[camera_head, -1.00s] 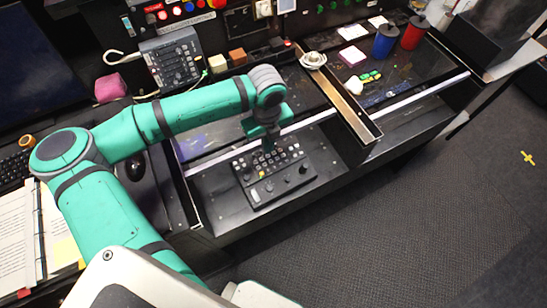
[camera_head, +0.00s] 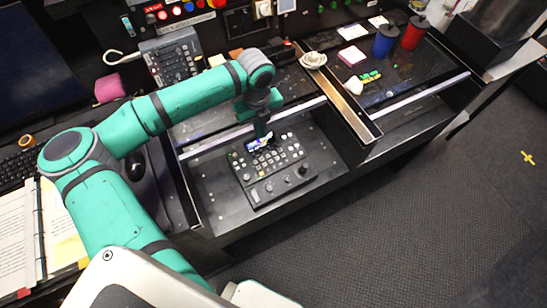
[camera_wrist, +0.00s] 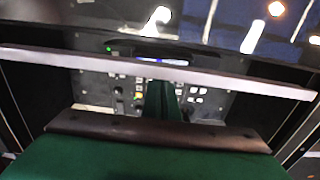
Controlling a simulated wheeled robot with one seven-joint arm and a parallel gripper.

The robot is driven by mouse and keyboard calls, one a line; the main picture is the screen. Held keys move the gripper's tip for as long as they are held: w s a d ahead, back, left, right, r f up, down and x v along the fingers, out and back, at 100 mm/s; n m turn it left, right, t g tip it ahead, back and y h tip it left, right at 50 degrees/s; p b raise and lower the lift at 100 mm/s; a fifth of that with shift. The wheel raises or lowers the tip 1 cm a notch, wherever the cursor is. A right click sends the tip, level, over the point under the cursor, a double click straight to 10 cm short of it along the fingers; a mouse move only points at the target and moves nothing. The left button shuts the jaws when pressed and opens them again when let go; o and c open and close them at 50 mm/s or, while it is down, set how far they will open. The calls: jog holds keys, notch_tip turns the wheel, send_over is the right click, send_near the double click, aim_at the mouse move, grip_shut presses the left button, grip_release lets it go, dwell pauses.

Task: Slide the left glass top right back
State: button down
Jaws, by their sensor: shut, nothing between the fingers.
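The left glass top (camera_head: 212,128) is a dark, shiny pane with a silver front edge, over the left bay of the black console. Its front edge lies back from the bay's front, and the control panel (camera_head: 275,170) with buttons and knobs shows uncovered below. My gripper (camera_head: 263,136) is shut and empty, pointing down over the panel's back part, at the front side of the silver edge. In the wrist view the silver edge (camera_wrist: 235,79) crosses just beyond the fingers (camera_wrist: 160,100); I cannot tell whether they touch it.
A metal divider (camera_head: 345,95) separates the bays, with a pale coiled object (camera_head: 313,60) at its back end. A grey device (camera_head: 172,58) and pink roll (camera_head: 109,88) stand behind left.

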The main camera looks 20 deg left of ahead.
jog(key=shift+w+a, duration=0.5)
jog(key=shift+a, duration=0.15)
jog(key=shift+w+a, duration=0.45)
jog(key=shift+a, duration=0.2)
jog(key=shift+w+a, duration=0.95)
jog(key=shift+a, duration=0.25)
jog(key=shift+w+a, duration=0.9)
jog(key=shift+a, duration=0.25)
jog(key=shift+w+a, duration=0.95)
jog(key=shift+a, duration=0.25)
jog(key=shift+w+a, duration=0.7)
jog(key=shift+a, duration=0.2)
jog(key=shift+w+a, duration=0.65)
jog(key=shift+a, duration=0.2)
jog(key=shift+s+d, duration=0.8)
jog(key=shift+d, duration=0.25)
jog(key=shift+r, duration=4.5)
